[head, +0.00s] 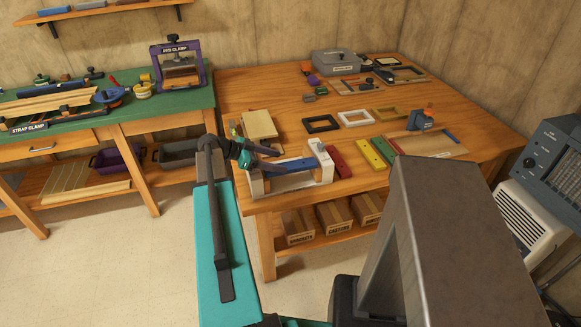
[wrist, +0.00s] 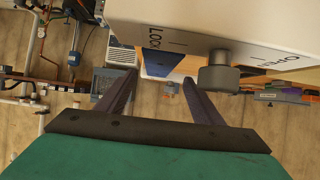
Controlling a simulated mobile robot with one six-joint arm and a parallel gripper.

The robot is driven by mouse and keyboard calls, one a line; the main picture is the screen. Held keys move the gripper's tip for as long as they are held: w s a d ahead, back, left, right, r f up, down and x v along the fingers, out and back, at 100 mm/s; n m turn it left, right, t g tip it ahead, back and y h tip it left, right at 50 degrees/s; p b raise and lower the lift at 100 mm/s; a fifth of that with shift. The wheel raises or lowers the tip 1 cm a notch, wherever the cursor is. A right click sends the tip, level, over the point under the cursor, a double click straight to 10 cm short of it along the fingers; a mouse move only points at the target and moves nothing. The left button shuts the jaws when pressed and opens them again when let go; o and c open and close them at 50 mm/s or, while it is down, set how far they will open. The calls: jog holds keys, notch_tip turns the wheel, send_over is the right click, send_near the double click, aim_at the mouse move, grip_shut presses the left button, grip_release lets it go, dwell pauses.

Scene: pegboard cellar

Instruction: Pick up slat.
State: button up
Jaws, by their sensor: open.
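A blue bar (head: 295,163), the likely slat, lies across a white-ended fixture (head: 257,187) at the front left of the wooden table. My gripper (head: 282,162) is at this fixture, fingers apart and pointing right along the bar. In the wrist view my open gripper (wrist: 158,77) has nothing clearly between its fingers. Blue (wrist: 163,58) shows ahead of the fingertips, beside a white panel (wrist: 210,35) marked LOCK and OPEN. A grey knob (wrist: 218,72) sticks out from the panel near the right finger. Whether the fingers touch anything is not clear.
A red bar (head: 339,161), a yellow bar (head: 371,154) and a green bar lie right of the fixture. Small frames (head: 356,118) lie behind. A green bench (head: 180,102) with clamps stands left. Open floor (head: 130,255) lies in front.

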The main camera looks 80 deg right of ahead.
aim_at(292, 165)
jog(key=shift+a+p+x, duration=0.2)
jog(key=shift+p+x, duration=0.85)
jog(key=shift+x, duration=1.55)
jog(key=shift+f, duration=0.1)
jog(key=c, duration=1.2)
jog(key=shift+r, duration=0.2)
jog(key=shift+r+b, duration=0.7)
jog(key=shift+r, duration=0.6)
jog(key=shift+s+a+r, duration=0.2)
jog(key=shift+s+r, duration=0.05)
jog(key=s+a+b, duration=0.1)
jog(key=s+a, duration=0.2)
jog(key=s, duration=0.1)
jog(key=s+a+r+b, duration=0.1)
jog(key=s+a, duration=0.2)
jog(key=s, duration=0.1)
jog(key=s+a+b, duration=0.2)
jog(key=s+a, duration=0.1)
jog(key=s, duration=0.1)
jog(key=shift+s+r, duration=0.2)
jog(key=shift+r, duration=0.05)
